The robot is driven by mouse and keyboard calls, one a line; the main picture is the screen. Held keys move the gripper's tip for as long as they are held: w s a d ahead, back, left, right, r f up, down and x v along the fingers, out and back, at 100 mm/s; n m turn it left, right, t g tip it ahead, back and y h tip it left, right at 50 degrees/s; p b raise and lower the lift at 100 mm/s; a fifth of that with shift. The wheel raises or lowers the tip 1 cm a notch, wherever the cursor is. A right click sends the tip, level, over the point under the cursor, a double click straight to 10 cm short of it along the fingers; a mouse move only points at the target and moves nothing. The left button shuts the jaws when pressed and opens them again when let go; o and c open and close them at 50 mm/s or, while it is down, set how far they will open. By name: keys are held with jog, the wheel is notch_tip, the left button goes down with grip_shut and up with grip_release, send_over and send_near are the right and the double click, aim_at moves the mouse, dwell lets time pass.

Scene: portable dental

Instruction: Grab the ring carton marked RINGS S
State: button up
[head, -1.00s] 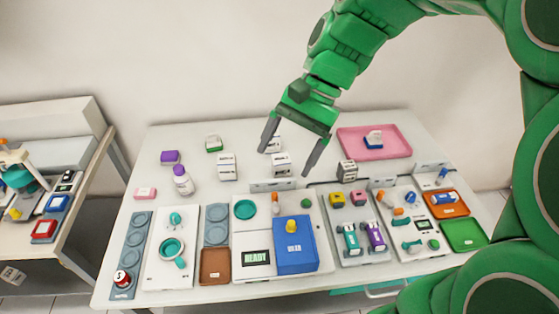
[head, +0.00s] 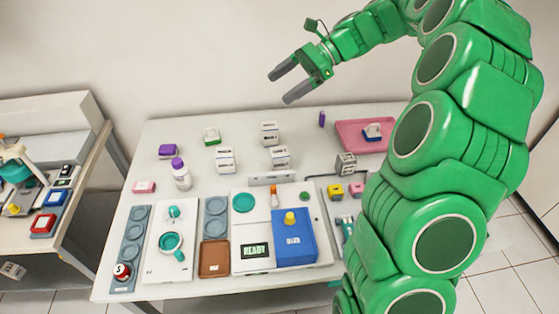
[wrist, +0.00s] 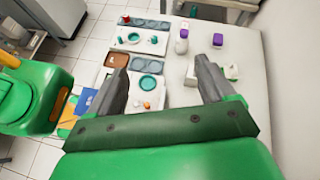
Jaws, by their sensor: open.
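Several small white cartons with dark markings stand on the table, and their print is too small to read, so I cannot tell which is RINGS S. My gripper (head: 280,88) is open and empty, high above the back of the table, apart from every carton.
A purple-capped bottle (head: 181,175) stands left of the cartons. A pink tray (head: 350,138) is at the back right. A console with a blue box (head: 296,250) and a brown tray (head: 214,259) fill the front. My arm hides the table's right side.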

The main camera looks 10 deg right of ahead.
jog(key=w+d+f+m+t+y, duration=0.1)
jog(key=w+d+f+m+y, duration=0.15)
jog(key=w+d+f, duration=0.35)
send_near(271, 157)
jog(key=shift+s+a+r+m+h, duration=0.15)
jog(key=shift+a+r+m+h, duration=0.25)
jog(key=shift+a, duration=0.2)
jog(key=shift+a+f, duration=0.1)
jog(key=shift+f, duration=0.1)
jog(key=shift+f+x, duration=0.2)
jog(key=shift+x, duration=3.6)
jog(key=shift+c, duration=0.5)
jog(key=c, duration=1)
